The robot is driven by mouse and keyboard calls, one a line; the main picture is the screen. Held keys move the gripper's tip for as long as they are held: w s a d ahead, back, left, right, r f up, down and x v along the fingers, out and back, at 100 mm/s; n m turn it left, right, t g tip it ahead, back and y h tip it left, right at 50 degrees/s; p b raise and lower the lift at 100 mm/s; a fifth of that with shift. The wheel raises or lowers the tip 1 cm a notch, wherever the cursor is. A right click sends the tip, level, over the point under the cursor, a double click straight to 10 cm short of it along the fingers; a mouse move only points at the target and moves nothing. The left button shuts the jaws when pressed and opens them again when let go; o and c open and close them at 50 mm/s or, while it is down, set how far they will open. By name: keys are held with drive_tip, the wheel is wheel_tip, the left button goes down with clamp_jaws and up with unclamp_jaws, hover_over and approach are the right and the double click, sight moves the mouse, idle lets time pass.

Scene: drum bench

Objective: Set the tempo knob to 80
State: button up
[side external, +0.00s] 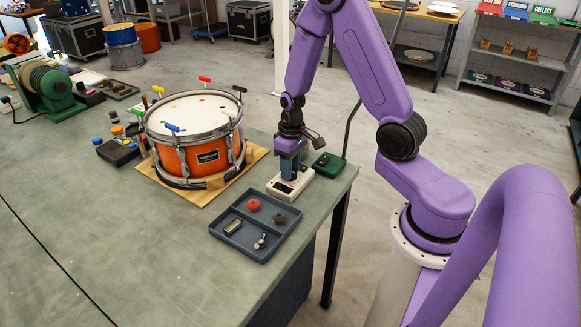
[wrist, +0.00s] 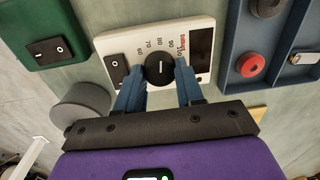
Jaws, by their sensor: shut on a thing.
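The tempo knob (wrist: 160,68) is a round black dial with a white line, on a white box (wrist: 122,48) with an arc of numbers from 60 to 100. In the wrist view its line runs roughly up and down the picture; I cannot tell exactly which number it marks. My gripper (wrist: 160,84) points down at the box with its blue fingers shut on the knob, one on each side. In the side view my gripper (side external: 289,172) stands over the white box (side external: 283,189), and its fingers hide the knob.
A green box (side external: 328,166) with a black switch stands beside the white box. A blue-grey divided tray (side external: 240,245) holds a red round piece (side external: 253,204) and small metal parts. An orange drum (side external: 196,140) stands to the left on a board. The bench front left is clear.

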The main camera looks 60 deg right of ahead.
drive_tip(key=o, duration=0.8)
drive_tip(key=shift+c, duration=0.2)
drive_tip(key=shift+r, duration=0.1)
wheel_tip(320, 180, up, 17)
drive_tip(key=shift+d, duration=0.45)
drive_tip(key=shift+r, duration=0.1)
drive_tip(key=s+a+n, duration=0.6)
drive_tip(key=s+a, duration=0.1)
drive_tip(key=s, duration=0.4)
drive_tip(key=s+a+n, duration=0.6)
drive_tip(key=s+a, duration=0.2)
drive_tip(key=s, duration=0.3)
drive_tip(key=shift+s+a+f, duration=0.15)
drive_tip(key=shift+s+f, duration=0.05)
drive_tip(key=shift+f, duration=0.2)
